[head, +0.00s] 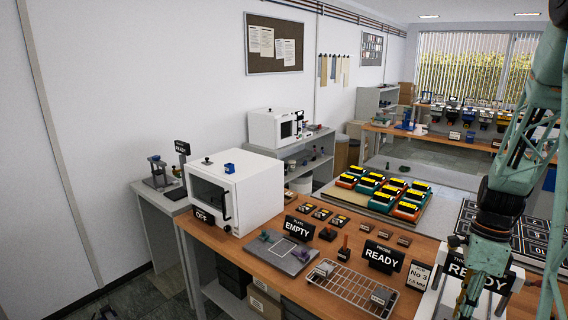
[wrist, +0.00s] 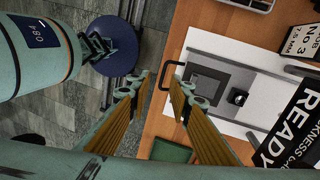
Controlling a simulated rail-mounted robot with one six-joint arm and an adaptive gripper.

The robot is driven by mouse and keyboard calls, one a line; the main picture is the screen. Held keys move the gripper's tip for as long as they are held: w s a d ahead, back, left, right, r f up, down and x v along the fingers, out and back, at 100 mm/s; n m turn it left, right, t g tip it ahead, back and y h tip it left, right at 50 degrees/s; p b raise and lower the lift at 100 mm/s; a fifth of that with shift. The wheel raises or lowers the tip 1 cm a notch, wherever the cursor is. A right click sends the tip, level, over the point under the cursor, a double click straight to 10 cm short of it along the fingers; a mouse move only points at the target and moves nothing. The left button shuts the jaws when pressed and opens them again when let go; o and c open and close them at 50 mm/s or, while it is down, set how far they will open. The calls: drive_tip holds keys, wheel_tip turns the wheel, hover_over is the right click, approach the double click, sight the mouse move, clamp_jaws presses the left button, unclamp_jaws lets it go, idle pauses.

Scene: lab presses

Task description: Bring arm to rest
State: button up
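My arm (head: 493,190) hangs down along the right side of the head view, in front of the wooden bench (head: 262,262). In the wrist view my gripper (wrist: 163,82) has its two fingers apart, with ribbed yellow-brown pads and nothing between them. The fingers are over the bench edge, beside a white-framed device (wrist: 225,85) with a dark handle and a grey plate. They look apart from it, but I cannot tell the exact height. In the head view the fingertips are not clear at the bottom right.
A READY sign (wrist: 292,125) stands by the device. The bench also holds a white oven (head: 235,190), a grey plate (head: 277,252), a wire rack (head: 352,290) and an EMPTY sign (head: 299,228). Grey floor (wrist: 60,120) shows beyond the bench edge. A tray of coloured blocks (head: 385,195) lies behind.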

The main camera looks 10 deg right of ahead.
drive_tip(key=s+a+r+n+t+h+b, duration=0.2)
drive_tip(key=a+r+n+b, duration=0.2)
drive_tip(key=a+r+n, duration=1.2)
drive_tip(key=s+a+r+n+t+b, duration=0.1)
drive_tip(key=s+a+r+n+b, duration=0.1)
drive_tip(key=s+a+n, duration=0.3)
drive_tip(key=s+a+r+n+t+b, duration=0.2)
drive_tip(key=s+a+n, duration=0.3)
drive_tip(key=s+a, duration=0.6)
drive_tip(key=a+r, duration=0.1)
drive_tip(key=a, duration=0.1)
drive_tip(key=shift+a+r+t+b, duration=0.25)
drive_tip(key=shift+a+t+b, duration=0.05)
drive_tip(key=shift+b, duration=0.1)
